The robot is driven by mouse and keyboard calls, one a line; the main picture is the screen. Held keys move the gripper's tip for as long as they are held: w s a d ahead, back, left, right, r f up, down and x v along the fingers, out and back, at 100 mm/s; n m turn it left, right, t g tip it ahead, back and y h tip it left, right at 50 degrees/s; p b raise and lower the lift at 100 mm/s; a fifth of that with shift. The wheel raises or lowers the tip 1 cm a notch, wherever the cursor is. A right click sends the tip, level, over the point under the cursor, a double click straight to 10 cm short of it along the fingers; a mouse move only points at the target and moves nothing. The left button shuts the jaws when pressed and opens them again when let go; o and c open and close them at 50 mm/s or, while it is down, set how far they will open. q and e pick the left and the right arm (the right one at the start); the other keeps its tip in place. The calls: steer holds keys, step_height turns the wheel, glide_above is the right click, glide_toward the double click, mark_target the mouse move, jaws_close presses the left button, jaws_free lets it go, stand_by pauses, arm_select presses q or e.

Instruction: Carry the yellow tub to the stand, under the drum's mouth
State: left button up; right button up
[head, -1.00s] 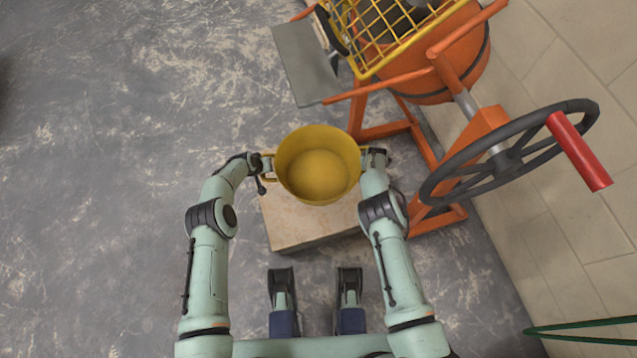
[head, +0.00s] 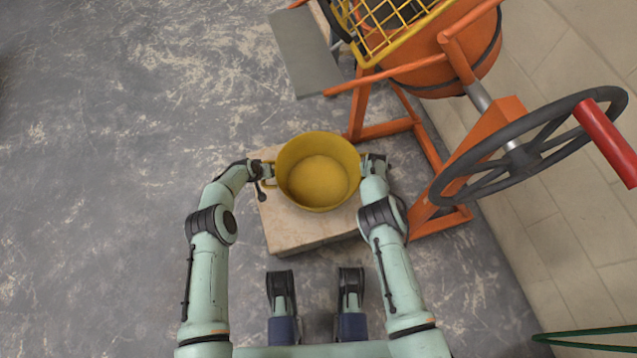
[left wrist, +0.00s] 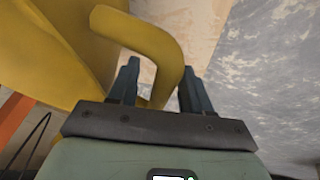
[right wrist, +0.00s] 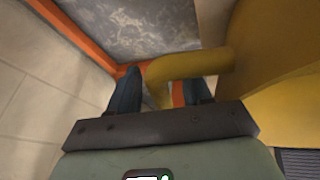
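I cannot tell whether the beige block is the named stand.
A flat grey plate (head: 303,55) lies beyond the tub, beside the drum. The orange mixer frame (head: 425,150) stands close to my right arm. Its black wheel (head: 440,190) with a red handle (head: 610,145) reaches to the right. Grey floor (head: 110,150) is clear on the left.

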arm_select(q)
steer(key=shift+r, duration=0.1)
arm_select(e)
steer(key=shift+r, duration=0.4)
arm_select(q)
steer(key=v, duration=1.2)
arm_select(e)
steer(key=v, duration=1.1)
steer(key=shift+s, duration=0.2)
